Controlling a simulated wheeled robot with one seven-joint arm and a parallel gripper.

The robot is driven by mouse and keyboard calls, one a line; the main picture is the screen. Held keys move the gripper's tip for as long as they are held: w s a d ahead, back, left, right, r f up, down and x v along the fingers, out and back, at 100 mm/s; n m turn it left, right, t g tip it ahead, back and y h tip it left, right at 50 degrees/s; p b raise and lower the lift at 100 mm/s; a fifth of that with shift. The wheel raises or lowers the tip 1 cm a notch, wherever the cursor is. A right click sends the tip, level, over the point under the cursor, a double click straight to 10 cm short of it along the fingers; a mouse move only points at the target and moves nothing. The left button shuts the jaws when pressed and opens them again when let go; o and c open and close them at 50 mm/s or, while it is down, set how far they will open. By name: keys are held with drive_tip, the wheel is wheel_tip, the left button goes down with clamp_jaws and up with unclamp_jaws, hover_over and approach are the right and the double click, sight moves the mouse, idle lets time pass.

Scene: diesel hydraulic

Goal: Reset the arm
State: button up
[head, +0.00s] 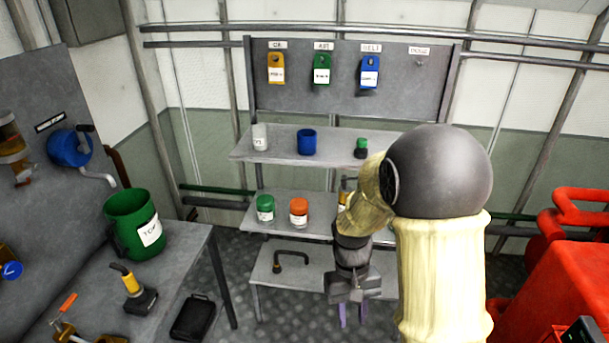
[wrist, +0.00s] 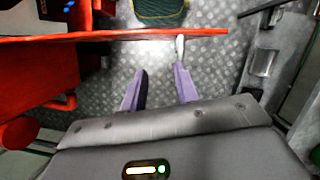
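My arm, in a pale yellow sleeve with a dark round joint, stands at the right of centre in the head view and bends down toward the shelf rack. My gripper (head: 352,314) hangs in front of the rack's lower part with its purple fingers pointing down. In the wrist view the two fingers of my gripper (wrist: 159,80) are apart, with only metal floor showing between them. Nothing is held. My arm hides part of the rack's right side.
The shelf rack (head: 275,208) holds a blue cup (head: 307,141), jars and a dark handle. A workbench (head: 185,262) with a green bucket (head: 134,222) stands at the left. Red machinery (head: 570,275) is at the right. A red edge (wrist: 130,37) crosses the wrist view beyond the fingers.

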drive_tip(key=s+d+r+m+t, duration=0.2)
drive_tip(key=s+d+r+t, duration=0.1)
drive_tip(key=d+r+t, duration=0.2)
drive_tip(key=shift+s+r+t+y, duration=0.3)
drive_tip(key=shift+s+r+t, duration=0.1)
drive_tip(key=shift+t, duration=0.1)
drive_tip(key=shift+w+f, duration=0.1)
drive_tip(key=shift+d, duration=0.1)
